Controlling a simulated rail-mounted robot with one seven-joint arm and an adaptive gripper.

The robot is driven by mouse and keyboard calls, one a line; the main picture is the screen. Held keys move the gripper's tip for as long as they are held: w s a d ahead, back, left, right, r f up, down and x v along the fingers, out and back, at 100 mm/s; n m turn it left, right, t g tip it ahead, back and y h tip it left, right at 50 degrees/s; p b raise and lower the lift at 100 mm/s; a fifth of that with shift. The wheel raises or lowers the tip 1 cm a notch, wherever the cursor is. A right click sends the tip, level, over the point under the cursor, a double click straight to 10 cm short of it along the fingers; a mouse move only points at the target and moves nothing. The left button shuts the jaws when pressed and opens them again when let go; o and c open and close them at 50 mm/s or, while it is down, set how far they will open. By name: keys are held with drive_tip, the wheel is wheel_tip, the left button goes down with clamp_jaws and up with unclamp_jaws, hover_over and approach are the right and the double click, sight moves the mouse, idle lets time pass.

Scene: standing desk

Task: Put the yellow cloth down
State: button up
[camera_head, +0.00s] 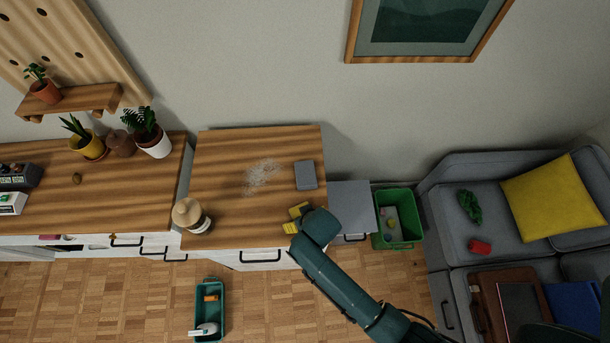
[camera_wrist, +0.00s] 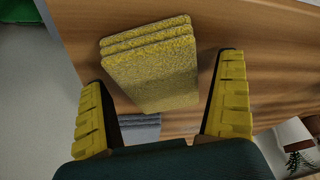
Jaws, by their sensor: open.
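The yellow cloth (camera_wrist: 152,70) is a folded, layered square in the wrist view. It lies over the wooden desk top (camera_wrist: 240,50), between and just beyond my fingertips. Bare gaps show between the cloth and both fingers. My gripper (camera_wrist: 165,105) is open, with yellow ridged pads on its two fingers. In the head view my gripper (camera_head: 297,219) is low at the front right corner of the desk (camera_head: 225,225). Yellow patches show there, but I cannot tell cloth from finger pads. Whether the cloth's underside rests fully on the desk is hidden.
A grey block (camera_head: 306,175) lies at the desk's right side, beside a pale powdery patch (camera_head: 262,176). A lidded jar (camera_head: 192,216) stands at the front left. A green bin (camera_head: 397,219) is right of the desk. A green crate (camera_head: 209,310) sits on the floor.

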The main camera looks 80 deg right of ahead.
drive_tip(key=p+v, duration=0.1)
drive_tip(key=v, duration=1.1)
drive_tip(key=shift+w+r, duration=0.1)
drive_tip(key=w+a+r+n+t, duration=0.25)
drive_tip(key=w+r+t, duration=0.25)
drive_tip(key=w+r, duration=0.7)
drive_tip(key=w+a+r+n+t, duration=0.25)
drive_tip(key=w+r+t, duration=0.25)
drive_tip(key=w+r, duration=0.65)
drive_tip(key=s+a+r+n+t+y, duration=0.1)
drive_tip(key=a+r+n+t, duration=0.2)
drive_tip(key=r, duration=1.1)
drive_tip(key=s+a+r+n+t+y, duration=0.1)
drive_tip(key=a+r+t, duration=0.5)
drive_tip(key=r, duration=0.8)
drive_tip(key=a+n+y, duration=0.1)
drive_tip(key=a, duration=0.2)
drive_tip(key=shift+a+n+t, duration=0.3)
drive_tip(key=shift+n, duration=0.1)
drive_tip(key=shift+r, duration=0.1)
